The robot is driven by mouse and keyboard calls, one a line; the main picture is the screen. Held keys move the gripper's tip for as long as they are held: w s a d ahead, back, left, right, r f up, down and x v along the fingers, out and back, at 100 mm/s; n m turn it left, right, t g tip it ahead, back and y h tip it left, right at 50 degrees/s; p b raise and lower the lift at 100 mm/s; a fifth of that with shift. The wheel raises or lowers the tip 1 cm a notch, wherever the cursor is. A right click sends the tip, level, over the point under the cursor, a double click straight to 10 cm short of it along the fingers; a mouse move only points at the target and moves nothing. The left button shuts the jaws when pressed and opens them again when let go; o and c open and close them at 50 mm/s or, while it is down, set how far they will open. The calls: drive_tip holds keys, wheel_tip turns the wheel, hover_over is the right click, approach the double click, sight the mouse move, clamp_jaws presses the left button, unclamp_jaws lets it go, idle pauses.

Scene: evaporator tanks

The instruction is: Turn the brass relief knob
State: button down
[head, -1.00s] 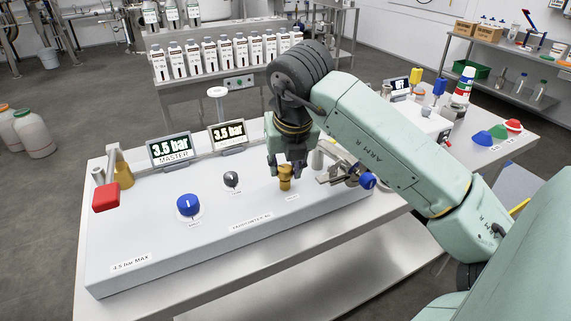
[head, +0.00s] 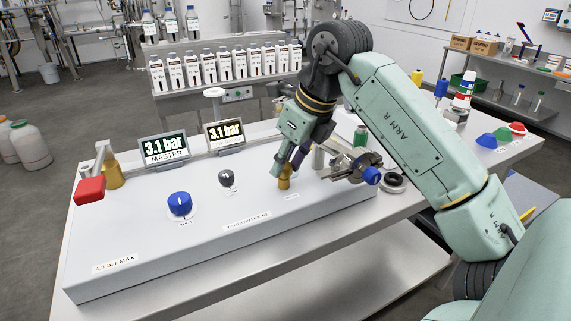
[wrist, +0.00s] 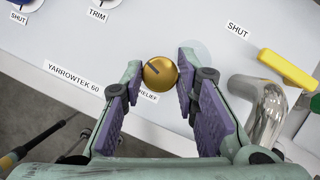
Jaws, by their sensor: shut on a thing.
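The brass relief knob (head: 284,183) stands on the right part of the pale console. In the wrist view the round gold knob (wrist: 160,73) sits between my two purple finger pads, and a dark mark on its top points to the upper left. A RELIEF label lies beside it, partly covered by a finger. My gripper (head: 287,171) is shut on the knob and tilted in the head view. The MASTER display (head: 164,148) reads 3.1 bar, and the second display (head: 225,132) also reads 3.1 bar.
Steel fittings (head: 352,164) stand close right of my gripper. In the wrist view a yellow handle (wrist: 287,68) lies right. A label reads 4.5 bar MAX.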

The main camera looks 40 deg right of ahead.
drive_tip(key=shift+n, duration=0.7)
drive_tip(key=shift+n+y, duration=0.3)
drive_tip(key=c, duration=1.2)
unclamp_jaws()
drive_tip(key=shift+c, duration=0.2)
drive_tip(key=shift+d+r, duration=0.1)
drive_tip(key=v, duration=1.1)
drive_tip(key=shift+r, duration=0.4)
drive_tip(key=shift+s, duration=0.2)
